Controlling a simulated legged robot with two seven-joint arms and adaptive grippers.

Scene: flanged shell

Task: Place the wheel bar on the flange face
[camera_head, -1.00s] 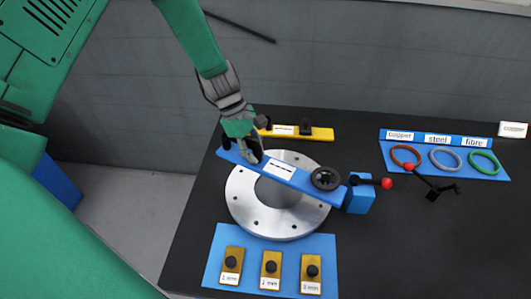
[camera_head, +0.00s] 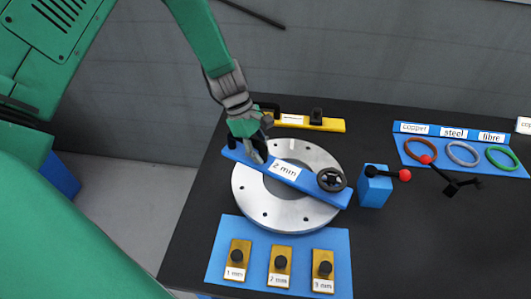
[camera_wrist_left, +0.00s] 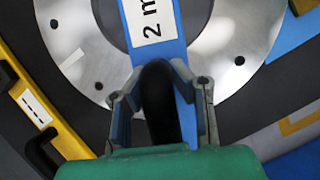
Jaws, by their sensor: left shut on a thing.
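The wheel bar (camera_head: 312,186) is a long blue bar with a "2 mm" label and a black handwheel (camera_head: 331,179) near its right end. It lies slantwise across the round silver flange face (camera_head: 262,213), over its central hole. I cannot tell whether it touches the metal. My left gripper (camera_head: 258,152) is at the bar's left end, shut on its black handle. In the left wrist view the fingers (camera_wrist_left: 164,100) stand on both sides of this handle, with the blue bar (camera_wrist_left: 168,52) running away over the flange (camera_wrist_left: 232,40). My right gripper is not in view.
A blue block (camera_head: 374,190) with a red-knobbed lever stands just right of the bar's end. A yellow bar (camera_head: 325,124) lies behind the flange. A blue mat (camera_head: 222,256) with brass gauge pieces lies in front. A ring tray (camera_head: 410,160) is at the right.

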